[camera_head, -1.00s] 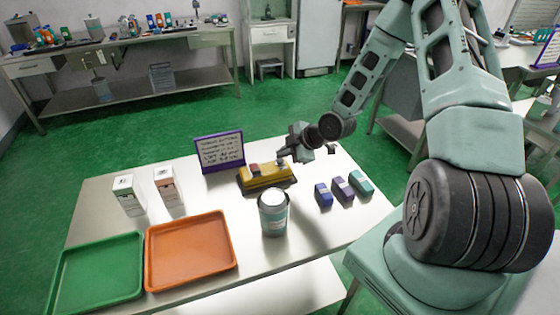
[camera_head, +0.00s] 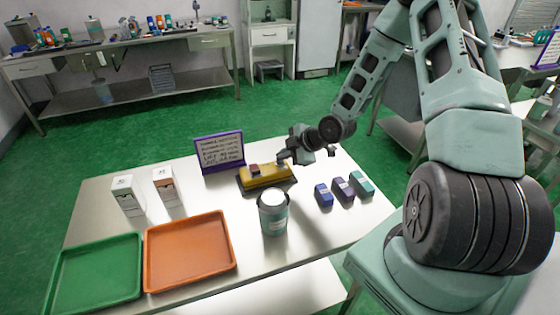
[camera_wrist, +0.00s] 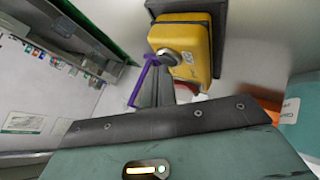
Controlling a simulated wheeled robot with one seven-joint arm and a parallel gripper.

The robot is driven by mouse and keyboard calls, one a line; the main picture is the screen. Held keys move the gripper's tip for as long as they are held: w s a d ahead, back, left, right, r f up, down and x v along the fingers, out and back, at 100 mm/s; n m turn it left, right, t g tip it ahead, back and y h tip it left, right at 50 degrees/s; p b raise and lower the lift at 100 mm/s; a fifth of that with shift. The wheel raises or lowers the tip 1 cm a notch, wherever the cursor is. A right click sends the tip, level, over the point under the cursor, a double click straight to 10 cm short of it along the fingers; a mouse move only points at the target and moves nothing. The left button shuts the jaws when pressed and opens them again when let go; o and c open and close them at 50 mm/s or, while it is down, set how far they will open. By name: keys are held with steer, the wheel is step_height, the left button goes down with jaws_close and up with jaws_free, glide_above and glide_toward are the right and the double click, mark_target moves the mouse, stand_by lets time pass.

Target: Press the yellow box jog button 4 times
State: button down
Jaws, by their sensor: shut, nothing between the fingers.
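The yellow box (camera_head: 265,177) sits on a dark base towards the back of the steel table. A reddish button (camera_head: 255,168) is on its left part. My gripper (camera_head: 281,158) is shut and empty, with its tip at the box's right end. In the wrist view the yellow box (camera_wrist: 198,42) is at top centre, with a round metal button (camera_wrist: 169,57) on its face. The shut finger tips (camera_wrist: 170,88) show just below that button. I cannot tell whether they touch it.
A purple-framed sign (camera_head: 220,153) stands behind the box at the left. A lidded canister (camera_head: 273,216) stands in front. Three small boxes (camera_head: 342,189) lie to the right. Two cartons (camera_head: 128,196), a green tray (camera_head: 136,277) and an orange tray (camera_head: 229,258) are at the left.

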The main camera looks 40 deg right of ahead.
mark_target(284, 162)
steer(key=shift+r+p, duration=0.6)
steer(key=shift+r, duration=0.3)
step_height(284, 162, up, 5)
steer(key=p, duration=0.4)
stand_by(0.9)
